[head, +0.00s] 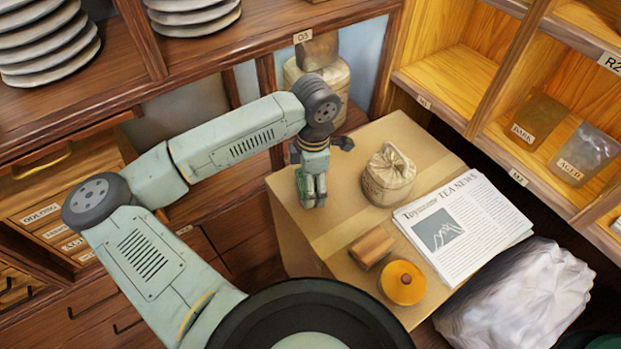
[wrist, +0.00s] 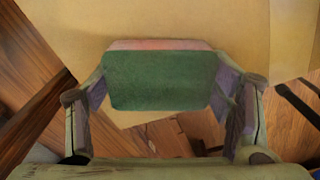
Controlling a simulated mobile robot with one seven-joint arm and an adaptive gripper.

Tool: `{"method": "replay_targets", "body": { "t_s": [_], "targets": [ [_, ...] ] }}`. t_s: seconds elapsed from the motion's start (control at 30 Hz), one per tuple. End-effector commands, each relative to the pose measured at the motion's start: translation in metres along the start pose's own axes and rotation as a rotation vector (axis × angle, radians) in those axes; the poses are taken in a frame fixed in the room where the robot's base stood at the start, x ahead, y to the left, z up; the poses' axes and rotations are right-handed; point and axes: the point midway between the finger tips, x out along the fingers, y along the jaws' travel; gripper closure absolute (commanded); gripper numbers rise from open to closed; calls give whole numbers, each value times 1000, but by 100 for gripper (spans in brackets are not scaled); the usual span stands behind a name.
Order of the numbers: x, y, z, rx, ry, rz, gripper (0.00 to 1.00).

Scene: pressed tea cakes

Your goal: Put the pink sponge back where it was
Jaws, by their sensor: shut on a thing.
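My gripper (wrist: 165,110) is shut on the pink sponge (wrist: 160,80). In the wrist view the sponge shows a dark green face and a thin pink strip along its far edge, with a finger pressed on each end. I cannot tell whether the sponge touches the box top.
On the box are a tied cloth sack (head: 388,180), a newspaper (head: 465,225), a brown block (head: 372,247) and an orange round object (head: 402,283). A white bag (head: 520,300) is at the lower right. Shelves (head: 450,85) stand behind and right. The box's left edge is close.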

Motion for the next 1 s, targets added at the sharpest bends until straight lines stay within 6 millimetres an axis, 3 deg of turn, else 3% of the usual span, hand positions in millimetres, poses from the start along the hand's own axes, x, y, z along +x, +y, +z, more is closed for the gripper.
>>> {"method": "replay_targets", "body": {
  "t_s": [0.3, 0.33, 0.6, 1.0],
  "targets": [
    [5, 0, 0, 0, 0, 0, 52],
    [3, 0, 0, 0, 0, 0, 24],
    [3, 0, 0, 0, -1, 0, 6],
    [-1, 0, 0, 0, -1, 0, 6]
  ]
}}
